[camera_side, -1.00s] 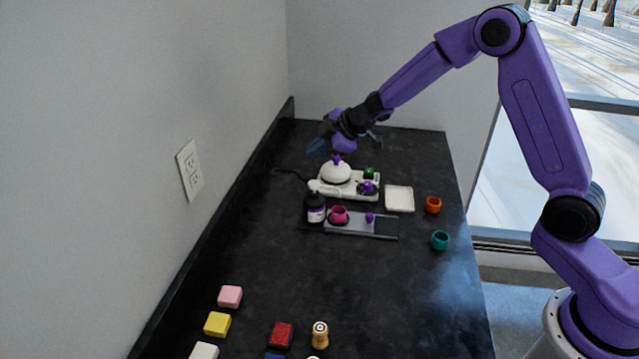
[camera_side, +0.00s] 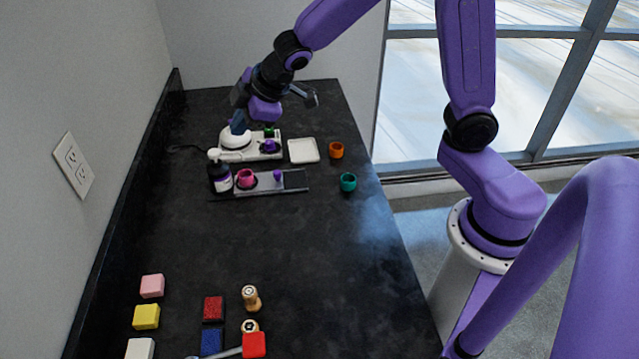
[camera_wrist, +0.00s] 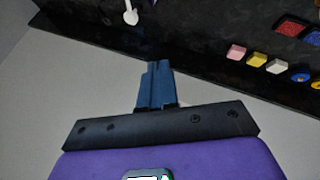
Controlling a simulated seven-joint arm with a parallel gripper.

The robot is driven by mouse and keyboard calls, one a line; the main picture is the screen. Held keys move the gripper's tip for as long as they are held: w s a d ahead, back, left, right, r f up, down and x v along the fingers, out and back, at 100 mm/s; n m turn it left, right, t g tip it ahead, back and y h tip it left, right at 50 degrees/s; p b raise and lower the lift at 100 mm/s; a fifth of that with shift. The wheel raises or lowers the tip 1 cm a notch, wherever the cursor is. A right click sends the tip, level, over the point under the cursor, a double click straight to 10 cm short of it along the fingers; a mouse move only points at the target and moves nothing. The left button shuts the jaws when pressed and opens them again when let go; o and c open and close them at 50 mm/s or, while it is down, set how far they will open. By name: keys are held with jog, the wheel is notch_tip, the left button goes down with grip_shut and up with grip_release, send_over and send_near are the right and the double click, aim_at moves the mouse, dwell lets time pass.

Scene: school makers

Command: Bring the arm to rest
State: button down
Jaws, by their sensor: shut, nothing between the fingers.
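My gripper (camera_side: 238,122) is in the far part of the black counter (camera_side: 270,235) in the side view. Its blue fingers are shut and empty, pointing down. In the picture they overlap the top of a white dome (camera_side: 235,138) on a white base; I cannot tell whether they touch it. In the wrist view the closed blue fingers (camera_wrist: 156,75) show against grey wall and dark counter, with nothing between them.
Coloured blocks and pads lie at the near end. The counter's middle is clear.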

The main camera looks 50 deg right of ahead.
jog(key=s+d+g, duration=0.3)
jog(key=s, duration=1.2)
jog(key=s+d+g+h, duration=0.1)
jog(key=s+d+g, duration=0.2)
jog(key=s, duration=1.3)
jog(key=shift+s+d+f+g, duration=0.15)
jog(key=shift+s+d+g, duration=0.1)
jog(key=shift+d+g, duration=0.25)
